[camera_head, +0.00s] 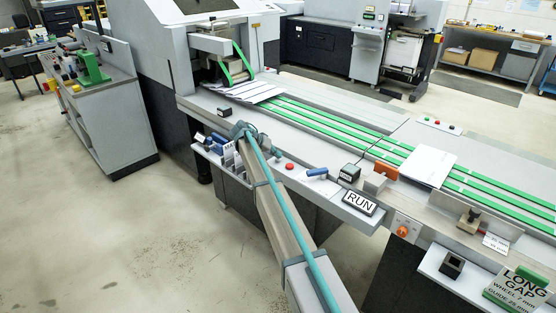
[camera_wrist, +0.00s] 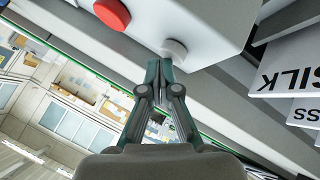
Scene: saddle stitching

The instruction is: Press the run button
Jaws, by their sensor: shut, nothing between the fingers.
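The RUN sign (camera_head: 361,201) is a white plate with black letters on the front edge of the machine. A red button (camera_head: 289,166) sits on the panel left of it and also shows at the top of the wrist view (camera_wrist: 112,14). A pale grey round button (camera_wrist: 175,49) projects from the same light panel in the wrist view. My gripper (camera_wrist: 160,66) is shut and empty, with its fingertips right at the pale button's lower edge. Whether they touch it I cannot tell. In the head view, my arm hides much of the panel around the gripper.
A blue handle (camera_head: 317,172) and a dark block (camera_head: 349,173) stand right of the red button. A rack of labelled cards stands close to my gripper, including a SILK card (camera_wrist: 293,66). Green conveyor belts (camera_head: 330,124) run behind the panel.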

